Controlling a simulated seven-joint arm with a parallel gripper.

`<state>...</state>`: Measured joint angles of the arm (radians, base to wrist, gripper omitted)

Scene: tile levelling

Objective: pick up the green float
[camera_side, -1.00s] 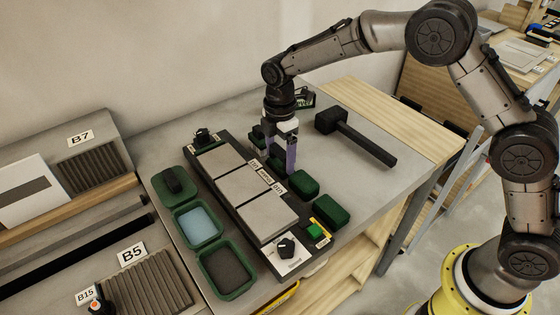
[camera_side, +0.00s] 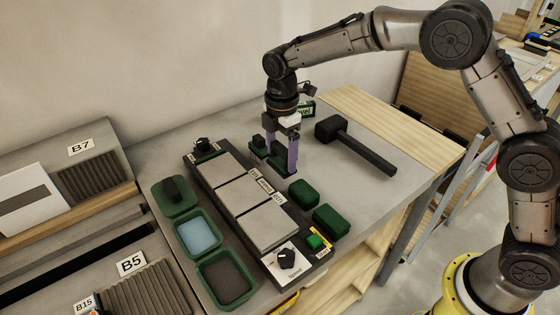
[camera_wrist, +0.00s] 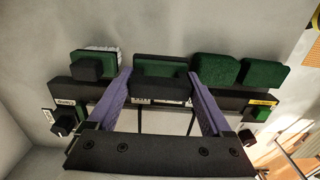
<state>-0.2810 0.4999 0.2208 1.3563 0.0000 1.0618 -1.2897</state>
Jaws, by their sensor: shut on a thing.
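My gripper (camera_side: 283,160) points down behind the dark tile fixture, its two purple fingers shut on a green float with a dark grip. The held float (camera_wrist: 160,67) shows between the fingers in the wrist view; in the side view the fingers partly cover it. I cannot tell how far it is off the table. Another green block with a dark grip (camera_wrist: 95,68) lies to its left. Two plain green blocks (camera_wrist: 215,68) (camera_wrist: 265,76) lie to its right; in the side view they sit on the table (camera_side: 303,192) (camera_side: 331,220).
The fixture holds three grey tiles (camera_side: 239,190) in a row, with a knob (camera_side: 286,259) and a green button (camera_side: 315,242) at its near end. Green trays (camera_side: 198,234) line its left side. A black mallet (camera_side: 358,145) lies right of my gripper. Bare table lies between.

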